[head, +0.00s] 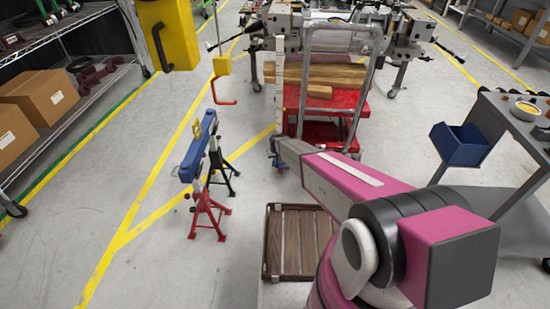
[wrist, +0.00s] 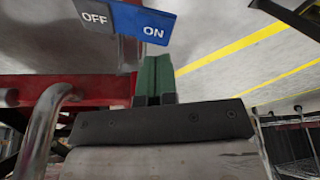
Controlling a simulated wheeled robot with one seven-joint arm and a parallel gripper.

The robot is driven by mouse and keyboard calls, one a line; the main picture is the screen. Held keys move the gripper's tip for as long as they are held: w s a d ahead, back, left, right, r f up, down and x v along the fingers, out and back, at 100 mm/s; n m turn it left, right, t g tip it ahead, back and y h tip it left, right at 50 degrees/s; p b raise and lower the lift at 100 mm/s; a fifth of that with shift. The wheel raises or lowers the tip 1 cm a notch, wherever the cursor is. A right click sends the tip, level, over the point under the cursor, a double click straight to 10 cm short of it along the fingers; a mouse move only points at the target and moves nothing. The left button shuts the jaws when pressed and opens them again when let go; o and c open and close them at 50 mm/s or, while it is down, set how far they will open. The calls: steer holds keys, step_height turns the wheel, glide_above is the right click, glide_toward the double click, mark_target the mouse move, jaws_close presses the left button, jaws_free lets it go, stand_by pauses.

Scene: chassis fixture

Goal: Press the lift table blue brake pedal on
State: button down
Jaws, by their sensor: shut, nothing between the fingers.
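The brake pedal shows at the top of the wrist view, with a grey OFF part (wrist: 96,17) and a blue ON part (wrist: 152,25). My gripper (wrist: 155,66) has its green fingers together and empty. In that view its tips lie just below the ON part; I cannot tell whether they touch it. The red lift table (head: 345,103), with its grey tube handle (head: 368,88), stands ahead in the head view. Its red frame (wrist: 95,88) also crosses the left of the wrist view. My arm reaches the table's lower left in the head view, and the gripper's tips are not clear there.
A blue bar on red and black stands (head: 195,155) is left of the arm. A brown slatted pallet (head: 290,240) lies below my arm. A cart with a blue bin (head: 460,146) is at right. Left floor is partly clear.

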steer(key=shift+f, duration=2.3)
steer(key=shift+r, duration=3.55)
steer(key=s+d+r+m+g, duration=0.1)
steer(key=s+d+r, duration=0.6)
steer(key=s+r, duration=0.3)
steer(key=s+d+r+m+g, duration=0.1)
steer(key=s+d+r, duration=0.7)
steer(key=s+r, duration=0.3)
steer(key=s+d+r+m+g+h, duration=0.1)
steer(key=s+d+r, duration=0.7)
steer(key=s+r, duration=0.3)
steer(key=shift+s+d, duration=0.15)
steer(key=shift+s, duration=0.45)
